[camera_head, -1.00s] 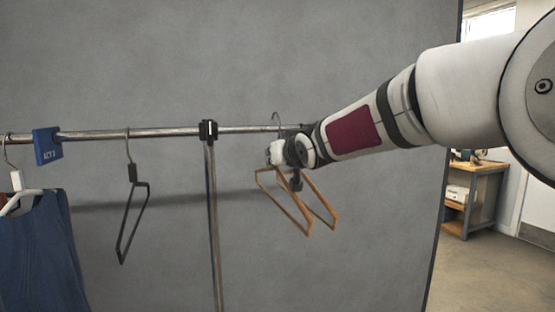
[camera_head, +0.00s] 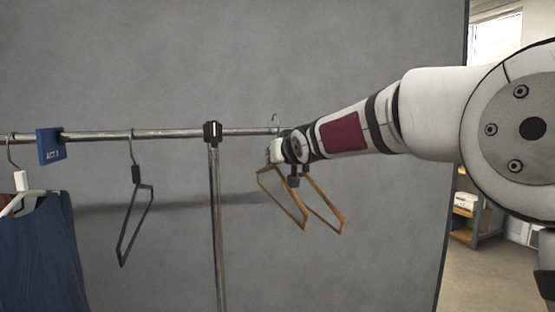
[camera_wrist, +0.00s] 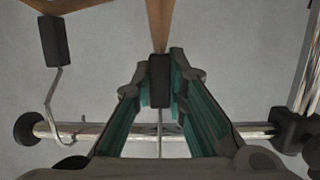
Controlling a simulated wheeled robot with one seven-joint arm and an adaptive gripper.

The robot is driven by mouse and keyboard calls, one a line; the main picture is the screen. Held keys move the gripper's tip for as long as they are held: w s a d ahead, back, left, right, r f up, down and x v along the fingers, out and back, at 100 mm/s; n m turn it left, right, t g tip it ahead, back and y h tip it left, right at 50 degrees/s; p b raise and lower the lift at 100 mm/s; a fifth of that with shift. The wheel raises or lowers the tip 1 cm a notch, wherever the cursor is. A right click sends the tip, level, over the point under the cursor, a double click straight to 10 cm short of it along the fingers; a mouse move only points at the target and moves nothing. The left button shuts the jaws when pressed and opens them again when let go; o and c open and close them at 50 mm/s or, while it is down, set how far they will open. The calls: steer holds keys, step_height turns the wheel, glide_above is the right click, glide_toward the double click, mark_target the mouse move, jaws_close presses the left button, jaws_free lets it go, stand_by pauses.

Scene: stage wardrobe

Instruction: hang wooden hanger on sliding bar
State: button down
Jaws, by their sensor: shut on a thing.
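My gripper (camera_wrist: 159,88) is shut on the black neck block (camera_wrist: 159,72) of a wooden hanger (camera_wrist: 160,20). In the head view this hanger (camera_head: 283,199) hangs below my wrist, at the right part of the metal bar (camera_head: 175,134). A wire hook (camera_head: 275,119) shows above the bar there. In the wrist view the held hanger's wire crosses the bar (camera_wrist: 90,131); I cannot tell whether it bears on it. A second hanger with a black block (camera_wrist: 52,40) and brown body hangs beside it; its wooden frame (camera_head: 325,205) appears at right in the head view.
A clamp (camera_head: 212,131) joins the bar to a post (camera_head: 216,230) left of my gripper. Further left are a dark empty hanger (camera_head: 135,222), a blue tag (camera_head: 50,146) and a blue garment (camera_head: 40,255). A round knob (camera_wrist: 27,128) ends the bar.

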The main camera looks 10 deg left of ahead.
mark_target(276, 165)
steer(key=shift+w+a, duration=0.4)
steer(key=shift+w, duration=0.2)
steer(key=shift+w+b, duration=0.15)
steer(key=shift+b, duration=0.3)
steer(key=shift+f, duration=0.2)
steer(key=shift+f+b, duration=0.35)
steer(key=shift+b, duration=0.05)
steer(key=shift+f+b, duration=0.95)
steer(key=shift+f, duration=0.05)
steer(key=c, duration=1.5)
jaws_free()
